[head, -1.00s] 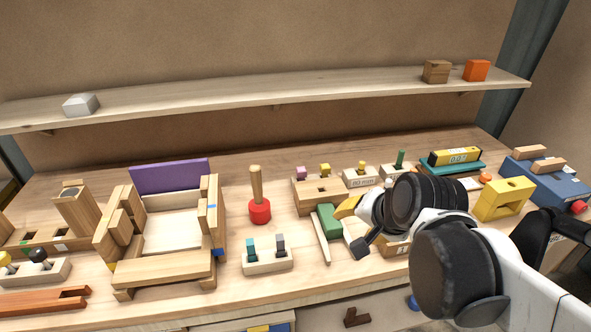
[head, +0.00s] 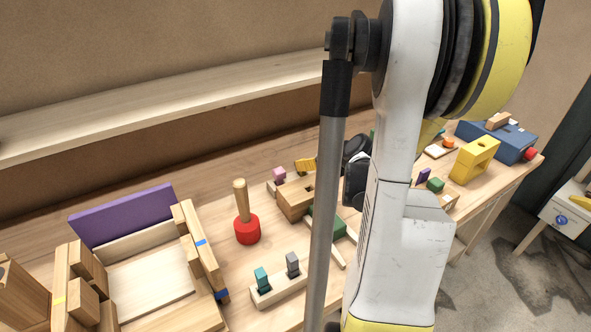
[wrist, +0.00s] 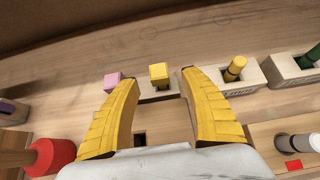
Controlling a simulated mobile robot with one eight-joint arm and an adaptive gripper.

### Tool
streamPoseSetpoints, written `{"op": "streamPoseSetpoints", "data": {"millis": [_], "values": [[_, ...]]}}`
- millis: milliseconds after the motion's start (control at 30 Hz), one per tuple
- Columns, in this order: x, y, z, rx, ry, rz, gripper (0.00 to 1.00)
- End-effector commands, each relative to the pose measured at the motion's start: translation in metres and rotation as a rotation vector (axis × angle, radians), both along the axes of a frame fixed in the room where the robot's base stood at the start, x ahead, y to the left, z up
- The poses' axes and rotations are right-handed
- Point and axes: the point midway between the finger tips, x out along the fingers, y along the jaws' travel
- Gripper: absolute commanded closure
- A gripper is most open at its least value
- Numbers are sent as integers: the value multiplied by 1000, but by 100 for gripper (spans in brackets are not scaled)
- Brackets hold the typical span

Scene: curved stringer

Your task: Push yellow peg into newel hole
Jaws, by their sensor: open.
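A square yellow peg (wrist: 159,74) stands upright in a pale wooden holder (wrist: 150,92), beside a pink square peg (wrist: 113,82). My gripper (wrist: 159,79) is open, its two yellow fingers on either side of the yellow peg, with a gap on each side. Nothing is held. Nearer, between the fingers, a wooden block (wrist: 175,120) has a square hole (wrist: 140,138); I cannot tell whether it is the newel. In the head view the block (head: 292,208) is partly in view, the pink peg (head: 279,174) shows, and my arm hides much of the area; the yellow peg is not clear there.
A round yellow peg (wrist: 235,68) in another holder stands right of the fingers, with a green peg (wrist: 310,57) beyond. A red-headed mallet (head: 247,229) stands left of the block. A holder with teal and grey pegs (head: 279,289) is in front. A purple board (head: 122,215) stands at left.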

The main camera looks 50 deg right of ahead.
Motion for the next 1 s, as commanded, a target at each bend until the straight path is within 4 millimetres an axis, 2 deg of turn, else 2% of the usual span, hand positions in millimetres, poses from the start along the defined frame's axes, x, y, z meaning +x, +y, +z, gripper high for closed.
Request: {"op": "streamPoseSetpoints", "data": {"millis": [167, 433, 700, 767, 800, 867, 1000], "values": [[8, -2, -8, 0, 0, 1, 46], [39, -11, -34, -1, 1, 3, 46], [43, -13, -34, -1, 1, 2, 47], [43, -13, -34, -1, 1, 2, 66], [43, -13, -34, -1, 1, 2, 78], [43, -13, -34, -1, 1, 1, 94], [43, -13, -34, -1, 1, 3, 94]]}}
